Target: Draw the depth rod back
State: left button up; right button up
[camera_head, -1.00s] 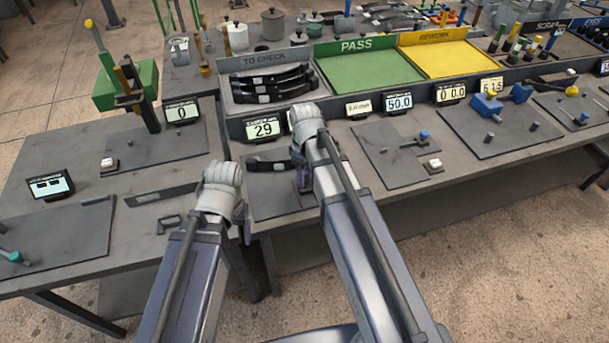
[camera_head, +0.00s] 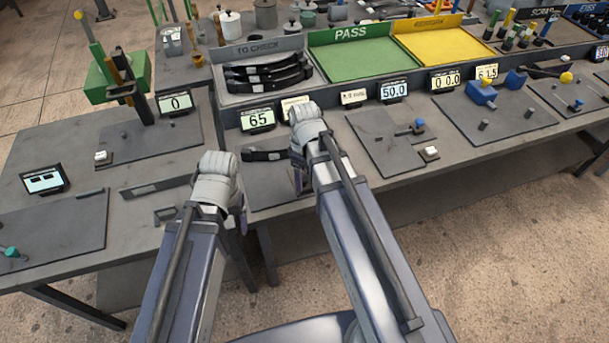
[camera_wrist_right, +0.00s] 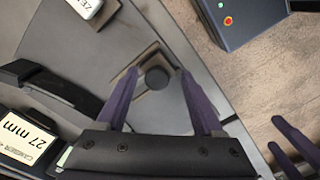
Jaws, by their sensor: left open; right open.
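My right gripper (camera_head: 298,182) is open over the camber station. In the right wrist view, its two purple fingers (camera_wrist_right: 157,88) are spread either side of a dark round knob (camera_wrist_right: 156,77) on a small block. I cannot tell whether this knob is the depth rod's end; no contact with the fingers shows. A black leaf spring (camera_head: 262,155) lies at this station, and its end also shows in the wrist view (camera_wrist_right: 40,84). My left gripper (camera_head: 243,212) is open and empty near the bench's front edge; its fingers show in the wrist view's lower right corner.
The camber display (camera_head: 258,119) stands behind the station. A white zero button (camera_wrist_right: 86,6) is at the wrist view's top. Green PASS tray (camera_head: 365,72), yellow tray (camera_head: 440,46) and the TO CHECK tray (camera_head: 240,97) of springs stand behind. The floor in front is clear.

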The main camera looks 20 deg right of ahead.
jog(key=shift+r, duration=0.15)
notch_tip(320, 180, up, 8)
jog(key=p, duration=0.8)
jog(key=shift+f, duration=0.2)
jog(key=shift+s, duration=0.1)
jog(key=s+a+m+h, duration=0.1)
jog(key=s+a+m, duration=0.4)
jog(key=s+a, duration=0.4)
jog(key=shift+s+a+f+m+b, duration=0.3)
jog(key=shift+s+a+b, duration=0.15)
jog(key=shift+a, duration=0.35)
